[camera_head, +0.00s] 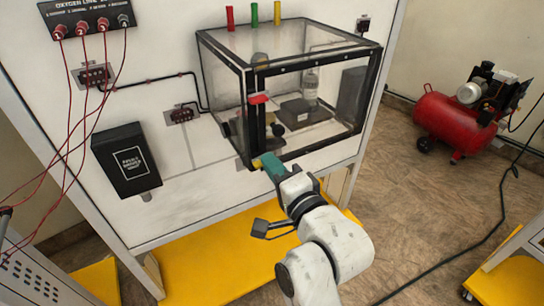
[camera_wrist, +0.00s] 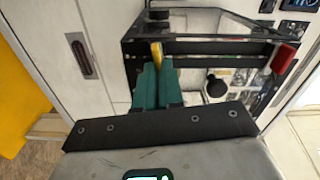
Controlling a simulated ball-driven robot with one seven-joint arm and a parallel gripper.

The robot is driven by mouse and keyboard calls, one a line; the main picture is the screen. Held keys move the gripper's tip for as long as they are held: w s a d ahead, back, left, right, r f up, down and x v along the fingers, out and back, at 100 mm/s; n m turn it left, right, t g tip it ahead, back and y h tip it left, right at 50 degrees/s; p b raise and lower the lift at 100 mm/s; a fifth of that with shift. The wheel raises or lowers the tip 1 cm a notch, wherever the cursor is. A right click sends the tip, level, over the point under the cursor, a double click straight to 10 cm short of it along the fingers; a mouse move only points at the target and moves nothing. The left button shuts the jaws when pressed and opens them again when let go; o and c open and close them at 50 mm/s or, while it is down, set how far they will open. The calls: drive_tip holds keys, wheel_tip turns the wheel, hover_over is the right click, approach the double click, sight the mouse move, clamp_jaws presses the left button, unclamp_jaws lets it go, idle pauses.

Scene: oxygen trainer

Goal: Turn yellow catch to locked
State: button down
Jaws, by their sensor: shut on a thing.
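The yellow catch (camera_head: 257,163) sits at the lower front corner of the clear box with a black frame (camera_head: 246,125). In the wrist view the yellow catch (camera_wrist: 157,52) points up from between the green fingertips against the black frame. My gripper (camera_head: 268,165) has green fingers, which show large in the wrist view (camera_wrist: 155,78). It is shut on the yellow catch; the fingers hide its lower part. A red catch (camera_head: 258,99) is higher on the same front edge, and it shows at the right in the wrist view (camera_wrist: 284,58).
A black box with a white label (camera_head: 127,160) hangs on the panel at the left. Red cables (camera_head: 72,110) hang from the sockets at upper left. A yellow base shelf (camera_head: 215,270) lies below. A red compressor (camera_head: 455,120) stands on the floor at the right.

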drive_tip(key=shift+f+m+p, duration=0.2)
drive_tip(key=shift+m+p, duration=0.4)
drive_tip(key=shift+m, duration=0.4)
drive_tip(key=c, duration=1.3)
unclamp_jaws()
drive_tip(key=shift+o, duration=0.2)
drive_tip(key=b+v, duration=0.2)
drive_tip(key=v, duration=0.8)
drive_tip(key=shift+s+d, duration=0.3)
